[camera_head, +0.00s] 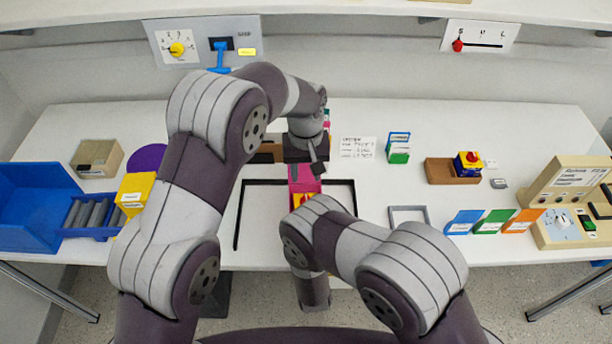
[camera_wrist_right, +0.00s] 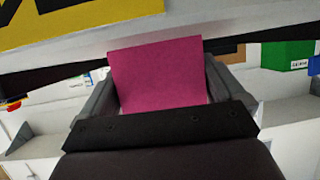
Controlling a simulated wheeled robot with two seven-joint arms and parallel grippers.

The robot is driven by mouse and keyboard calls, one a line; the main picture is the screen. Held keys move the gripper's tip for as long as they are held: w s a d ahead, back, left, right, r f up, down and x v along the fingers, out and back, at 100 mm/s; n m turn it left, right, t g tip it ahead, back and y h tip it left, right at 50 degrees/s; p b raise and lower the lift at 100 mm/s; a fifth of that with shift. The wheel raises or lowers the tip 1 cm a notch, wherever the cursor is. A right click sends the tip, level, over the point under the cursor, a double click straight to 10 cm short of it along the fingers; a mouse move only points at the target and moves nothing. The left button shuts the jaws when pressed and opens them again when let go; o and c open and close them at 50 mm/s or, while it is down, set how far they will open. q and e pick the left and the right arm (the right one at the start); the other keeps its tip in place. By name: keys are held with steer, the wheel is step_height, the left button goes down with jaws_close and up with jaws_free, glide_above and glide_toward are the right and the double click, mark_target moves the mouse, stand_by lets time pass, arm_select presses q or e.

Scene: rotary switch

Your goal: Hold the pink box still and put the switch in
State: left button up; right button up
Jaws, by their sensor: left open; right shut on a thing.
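The pink box (camera_head: 305,186) stands on the table in the middle, inside a black frame. A small yellow and red part (camera_head: 301,199) shows at its near side, mostly hidden by my right arm; I cannot tell whether it is the switch. My left gripper (camera_head: 316,168) is open, pointing down just above the box's far end. My right gripper (camera_wrist_right: 160,80) is shut on the pink box, whose flat pink face (camera_wrist_right: 158,70) fills the space between its fingers in the right wrist view. The right gripper is hidden in the head view.
A black frame (camera_head: 238,215) lies around the box. On the right are a brown tray (camera_head: 439,171) with a blue and yellow block with a red knob (camera_head: 467,163), and several coloured cards. A blue bin (camera_head: 40,205) and yellow box (camera_head: 135,190) stand on the left.

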steer(key=o, duration=0.7)
steer(key=shift+f, duration=0.1)
step_height(320, 180, up, 10)
